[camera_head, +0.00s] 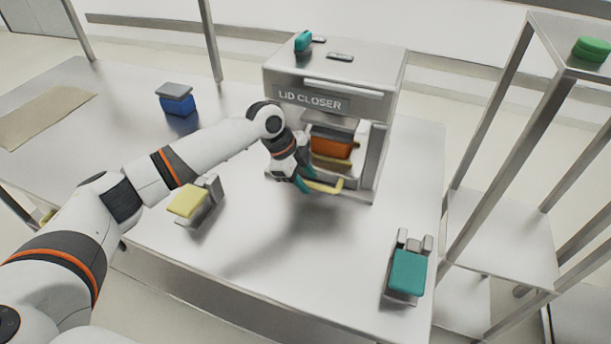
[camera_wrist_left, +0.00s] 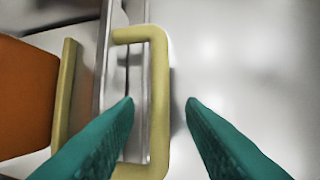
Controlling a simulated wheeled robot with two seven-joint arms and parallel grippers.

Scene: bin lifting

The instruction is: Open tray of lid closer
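The lid closer (camera_head: 330,85) is a grey box machine at the back of the table. Its front opening holds an orange bin (camera_head: 331,146). A yellow tray handle (camera_head: 326,187) sticks out at the bottom front. In the left wrist view the yellow handle (camera_wrist_left: 160,90) lies partly between the teal fingers, nearer the left one. My left gripper (camera_head: 305,184) is at the handle, with its fingers apart (camera_wrist_left: 160,100). Whether a finger touches the handle cannot be told. The orange bin also shows at the left of the wrist view (camera_wrist_left: 25,98). My right gripper is not in view.
A blue bin with grey lid (camera_head: 177,103) stands at the back left. A yellow piece in a holder (camera_head: 188,203) and a teal one (camera_head: 408,270) stand nearer the front. A metal rack (camera_head: 500,235) stands at the right. The table's front middle is clear.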

